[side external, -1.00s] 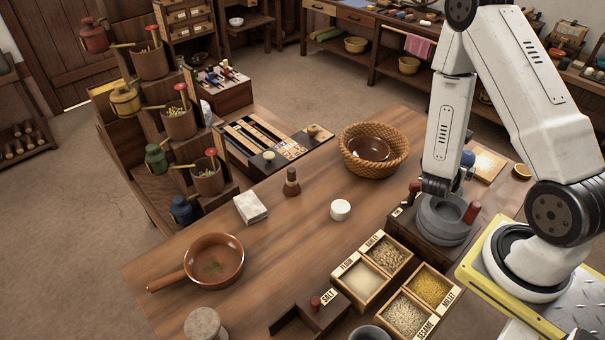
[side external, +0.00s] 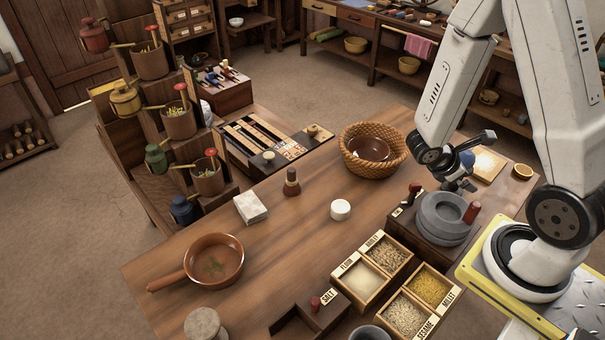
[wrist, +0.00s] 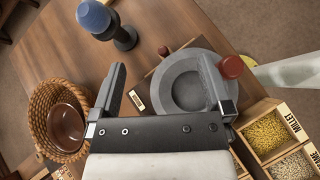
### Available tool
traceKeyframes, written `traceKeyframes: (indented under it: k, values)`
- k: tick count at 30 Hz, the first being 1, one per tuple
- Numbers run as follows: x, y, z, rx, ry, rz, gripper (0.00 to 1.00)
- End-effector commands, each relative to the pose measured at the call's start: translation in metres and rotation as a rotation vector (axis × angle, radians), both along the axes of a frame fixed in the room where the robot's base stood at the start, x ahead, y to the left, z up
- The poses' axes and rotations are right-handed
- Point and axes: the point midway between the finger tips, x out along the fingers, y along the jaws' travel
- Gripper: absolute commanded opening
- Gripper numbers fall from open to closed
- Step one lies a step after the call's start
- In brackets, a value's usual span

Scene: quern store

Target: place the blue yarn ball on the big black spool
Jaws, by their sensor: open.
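The blue yarn ball (wrist: 93,16) is at the upper left of the wrist view. It sits on top of a dark, spool-shaped stand (wrist: 125,40) with a wide round foot; I take this to be the black spool, but cannot judge its size against another. In the side view the ball (side external: 467,159) shows behind my gripper, and its stand is mostly hidden. My gripper (wrist: 163,66) is open, with nothing between its fingers. It is above the grey stone quern, apart from the ball.
The grey quern (side external: 442,222) with a red-brown handle stands close below my gripper. A wicker basket (side external: 347,158) with a brown bowl is left of it. Grain boxes (side external: 408,316) stand in front. The table's middle holds a small white pot (side external: 340,210) and is otherwise fairly clear.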

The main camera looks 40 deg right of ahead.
Motion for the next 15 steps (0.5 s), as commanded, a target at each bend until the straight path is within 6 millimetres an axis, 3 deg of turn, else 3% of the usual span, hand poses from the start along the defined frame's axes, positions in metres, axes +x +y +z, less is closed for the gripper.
traceKeyframes:
  k: [8, 15]
  values:
    - [0.011, 0.055, 0.009, 0.164, -0.249, -0.259, 1.0]
    - [0.035, 0.107, 0.02, 0.334, -0.497, -0.475, 1.0]
